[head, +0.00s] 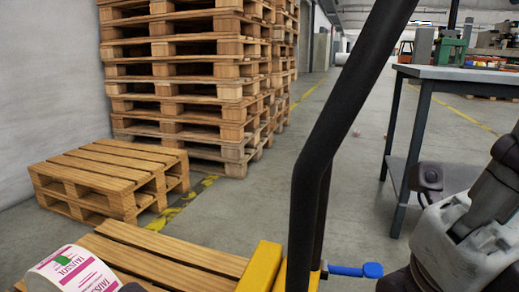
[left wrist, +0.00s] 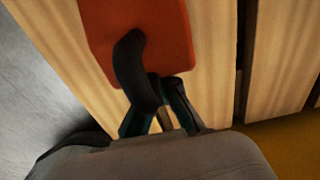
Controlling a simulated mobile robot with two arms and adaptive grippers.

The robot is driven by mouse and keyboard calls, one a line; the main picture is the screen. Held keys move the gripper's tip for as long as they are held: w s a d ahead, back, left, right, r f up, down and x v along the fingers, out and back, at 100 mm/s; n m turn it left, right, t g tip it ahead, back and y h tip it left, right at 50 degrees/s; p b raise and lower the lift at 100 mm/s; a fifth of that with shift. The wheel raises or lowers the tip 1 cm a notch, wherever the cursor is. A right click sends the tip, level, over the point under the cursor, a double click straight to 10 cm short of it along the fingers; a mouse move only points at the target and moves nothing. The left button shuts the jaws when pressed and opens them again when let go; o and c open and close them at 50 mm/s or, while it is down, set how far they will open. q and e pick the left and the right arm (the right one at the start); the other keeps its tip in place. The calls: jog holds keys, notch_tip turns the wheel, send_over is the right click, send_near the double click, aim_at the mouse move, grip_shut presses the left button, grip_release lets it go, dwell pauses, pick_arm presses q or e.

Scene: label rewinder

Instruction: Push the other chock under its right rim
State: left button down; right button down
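The label roll (head: 75,271), white with pink and green print, is cut off at the bottom left of the head view, on a wooden pallet. An orange-red chock (left wrist: 165,35) lies on pale wooden boards at the top of the left wrist view. My left gripper (left wrist: 132,55) reaches over the chock's near edge; its dark finger overlaps the chock in the picture. Contact cannot be told, and one finger may hide the other. The roll's right rim cannot be made out. At the right of the head view is my right arm, its fingers not seen.
The pallet's boards (head: 175,250) run beside a yellow frame (head: 262,268) with a tall black handle (head: 315,150) and a blue-ended lever (head: 355,270). A low pallet (head: 100,180) and a pallet stack (head: 190,80) stand behind. A grey table (head: 455,75) is at the right.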

pick_arm(q)
jog(key=shift+a, duration=0.25)
